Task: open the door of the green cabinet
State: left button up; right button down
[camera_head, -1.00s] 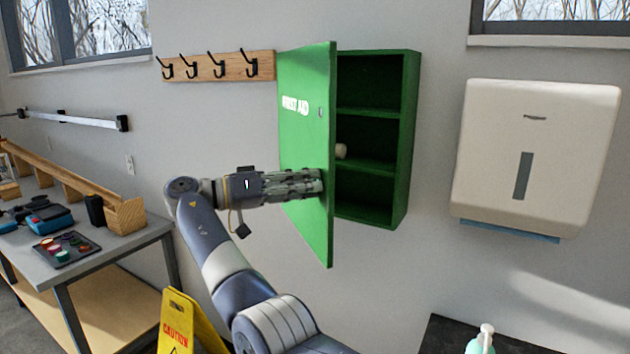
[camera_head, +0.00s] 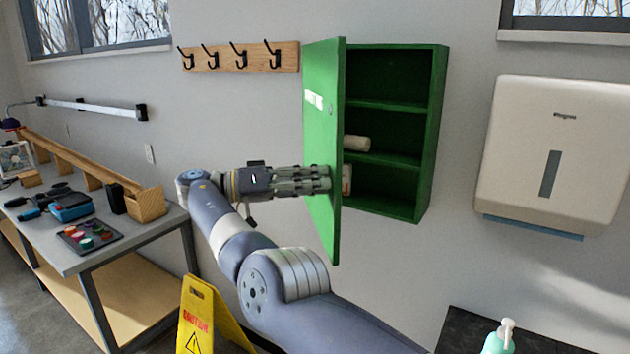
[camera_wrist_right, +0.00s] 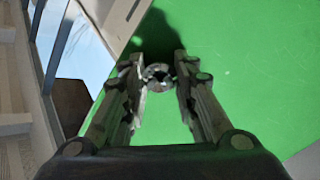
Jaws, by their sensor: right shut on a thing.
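The green cabinet (camera_head: 431,130) hangs on the wall with its door (camera_head: 322,130) swung well open to the left. My right gripper (camera_head: 326,180) is at the lower part of the door's outer face. In the right wrist view its fingers (camera_wrist_right: 158,95) are closed around a small round metal knob (camera_wrist_right: 158,74) on the green door. In the head view the knob is hidden by the fingers. My left gripper is out of view.
A coat hook rail (camera_head: 240,57) is on the wall just left of the door. A towel dispenser (camera_head: 556,155) hangs to the right. A workbench (camera_head: 150,235) and a yellow caution sign (camera_head: 212,320) stand lower left. A soap bottle (camera_head: 498,340) is at lower right.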

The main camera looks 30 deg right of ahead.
jog(key=c, duration=1.3)
grip_release()
jog(key=shift+a, duration=0.1)
jog(key=shift+o, duration=0.3)
jog(key=shift+w, duration=0.1)
